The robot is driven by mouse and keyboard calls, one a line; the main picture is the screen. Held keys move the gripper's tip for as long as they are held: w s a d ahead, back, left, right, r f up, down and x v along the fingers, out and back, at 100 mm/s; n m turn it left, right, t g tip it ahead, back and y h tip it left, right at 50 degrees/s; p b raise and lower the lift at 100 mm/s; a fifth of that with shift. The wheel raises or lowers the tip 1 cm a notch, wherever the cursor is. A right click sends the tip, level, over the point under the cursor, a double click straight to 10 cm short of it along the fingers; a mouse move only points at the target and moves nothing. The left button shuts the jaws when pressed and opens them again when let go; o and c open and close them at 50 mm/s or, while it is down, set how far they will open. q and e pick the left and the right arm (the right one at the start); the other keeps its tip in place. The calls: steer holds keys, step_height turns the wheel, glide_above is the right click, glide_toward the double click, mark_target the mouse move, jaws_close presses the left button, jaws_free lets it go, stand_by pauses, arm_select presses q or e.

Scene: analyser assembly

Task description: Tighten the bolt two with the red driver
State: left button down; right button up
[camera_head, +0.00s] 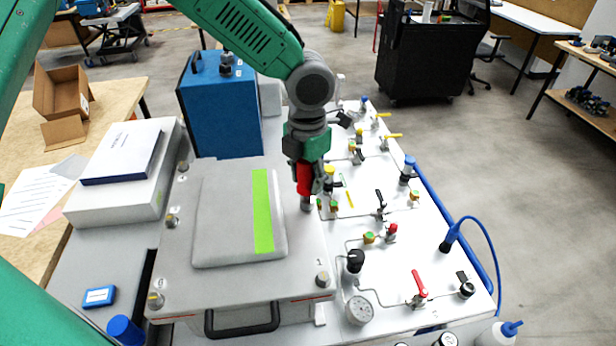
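My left gripper (306,148) comes down from the top over the right edge of the grey analyser lid (222,284). It appears shut on the red driver (307,180), which points down, nearly upright. The driver's lower end is at a bolt (306,203) on the lid's right edge; I cannot tell whether it is fully seated. Other bolts stand on the lid at the front right (322,279), front left (156,300), left side (172,220) and back left (183,166). No label shows which is bolt two. My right gripper is not in view.
A white panel (400,265) with several valves and gauges lies to the right of the lid. A blue box (222,105) stands behind it. A white box (108,205) and a wooden table (115,98) are at the left. A black handle (242,322) is in front.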

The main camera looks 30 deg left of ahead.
mark_target(307, 168)
arm_select(q)
steer(key=shift+w+r, duration=0.2)
steer(key=shift+r, duration=0.35)
steer(key=shift+s+r, duration=0.25)
steer(key=shift+r, duration=0.7)
steer(key=shift+w+r, duration=0.15)
steer(key=shift+r, duration=1.35)
